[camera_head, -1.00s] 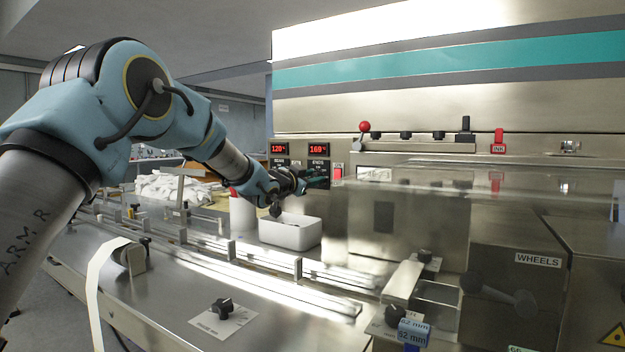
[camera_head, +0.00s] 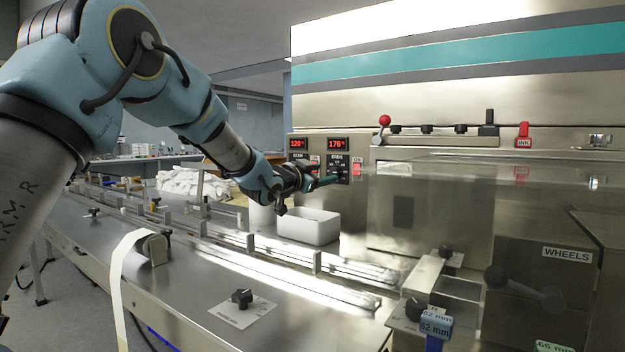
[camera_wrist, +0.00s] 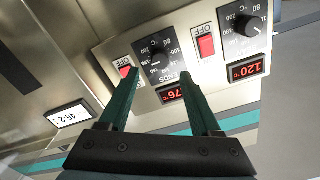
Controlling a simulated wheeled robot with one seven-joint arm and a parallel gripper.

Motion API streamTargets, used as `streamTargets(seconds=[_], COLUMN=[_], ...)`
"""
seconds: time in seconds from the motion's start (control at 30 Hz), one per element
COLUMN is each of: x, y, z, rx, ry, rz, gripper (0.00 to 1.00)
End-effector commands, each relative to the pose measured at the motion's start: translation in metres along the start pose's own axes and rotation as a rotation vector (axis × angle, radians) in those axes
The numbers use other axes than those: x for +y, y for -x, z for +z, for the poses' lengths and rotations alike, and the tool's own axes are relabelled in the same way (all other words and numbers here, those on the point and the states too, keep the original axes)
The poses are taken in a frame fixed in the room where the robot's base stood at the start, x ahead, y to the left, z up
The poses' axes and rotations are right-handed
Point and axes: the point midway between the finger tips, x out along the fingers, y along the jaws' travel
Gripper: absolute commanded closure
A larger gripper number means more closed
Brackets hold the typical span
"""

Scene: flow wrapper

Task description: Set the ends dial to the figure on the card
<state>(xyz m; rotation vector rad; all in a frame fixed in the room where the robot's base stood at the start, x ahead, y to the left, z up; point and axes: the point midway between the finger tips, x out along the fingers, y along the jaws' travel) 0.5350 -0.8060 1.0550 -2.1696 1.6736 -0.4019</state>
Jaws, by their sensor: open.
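The ends dial (camera_wrist: 155,57) is a black knob on the steel panel, with a ring of printed figures. Its red display (camera_head: 337,144) reads 176 in the head view; the display also shows in the wrist view (camera_wrist: 170,94), partly covered by a finger. My gripper (camera_wrist: 159,82) is open, its two green fingers apart just in front of the dial. The knob shows between and beyond the fingertips; I cannot tell whether they touch it. In the head view my gripper (camera_head: 326,182) reaches the panel from the left. I cannot identify a card giving the dial's figure.
A second dial (camera_wrist: 244,25) has a display (camera_wrist: 243,68) reading 120. Red switches (camera_wrist: 206,45) and (camera_wrist: 125,70) flank the ends dial. A white bin (camera_head: 308,229) stands below my gripper.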

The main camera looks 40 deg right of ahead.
Motion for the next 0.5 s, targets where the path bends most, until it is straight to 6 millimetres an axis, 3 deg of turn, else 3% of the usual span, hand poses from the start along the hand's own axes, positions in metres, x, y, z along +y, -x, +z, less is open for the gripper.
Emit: streamTargets(seconds=[0.2,0.5], x=[0.0,0.001], y=[0.039,0.056], z=[0.001,0.0], rx=[-0.001,0.0], ry=[0.0,0.001], rz=[-0.001,0.001], gripper=[0.35,0.35])
